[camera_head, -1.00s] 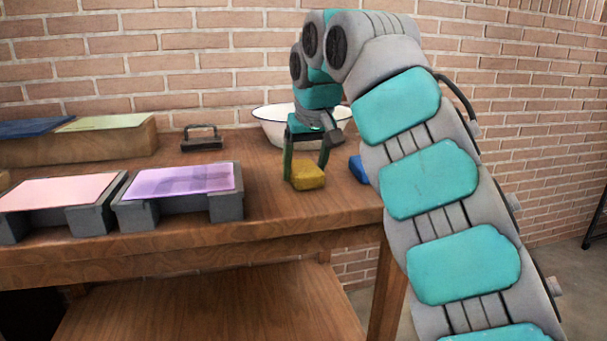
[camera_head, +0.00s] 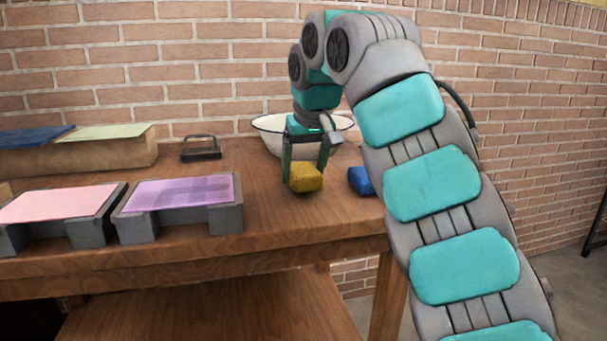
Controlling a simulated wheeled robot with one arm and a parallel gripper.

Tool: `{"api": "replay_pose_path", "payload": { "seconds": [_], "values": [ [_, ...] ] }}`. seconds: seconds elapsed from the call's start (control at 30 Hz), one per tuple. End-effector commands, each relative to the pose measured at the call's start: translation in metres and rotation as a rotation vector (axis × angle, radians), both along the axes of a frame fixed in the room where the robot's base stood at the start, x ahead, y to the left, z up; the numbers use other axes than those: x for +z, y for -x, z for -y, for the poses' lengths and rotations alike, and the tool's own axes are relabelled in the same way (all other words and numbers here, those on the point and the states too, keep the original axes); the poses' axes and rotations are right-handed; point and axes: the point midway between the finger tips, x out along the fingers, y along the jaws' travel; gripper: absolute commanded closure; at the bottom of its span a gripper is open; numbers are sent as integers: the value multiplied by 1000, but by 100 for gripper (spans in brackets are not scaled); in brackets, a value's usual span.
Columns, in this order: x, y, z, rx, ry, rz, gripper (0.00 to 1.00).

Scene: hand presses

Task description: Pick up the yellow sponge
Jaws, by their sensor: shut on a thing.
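The yellow sponge (camera_head: 306,178) is a small block at the right part of the wooden table. My gripper (camera_head: 305,172) points down over it, with one finger on its left side and the other at its right rear. The gripper is shut on the sponge. I cannot tell for certain whether the sponge's underside is touching the table or just clear of it.
A blue block (camera_head: 361,180) lies just right of the sponge, beside my arm. A white basin (camera_head: 268,125) stands behind the gripper. A black-handled press (camera_head: 201,148) sits further left. Grey stands hold a purple sheet (camera_head: 182,193) and a pink sheet (camera_head: 60,204).

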Motion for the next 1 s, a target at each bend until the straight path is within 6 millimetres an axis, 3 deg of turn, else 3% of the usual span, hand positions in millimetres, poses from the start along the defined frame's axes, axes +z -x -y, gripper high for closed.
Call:
{"api": "replay_pose_path", "payload": {
  "seconds": [0.4,0.8,1.0],
  "values": [
    [22,-1,-3,-1,-8,17,84],
    [20,0,-2,2,-2,-5,84],
    [22,27,7,-4,0,-3,84]
  ]
}}
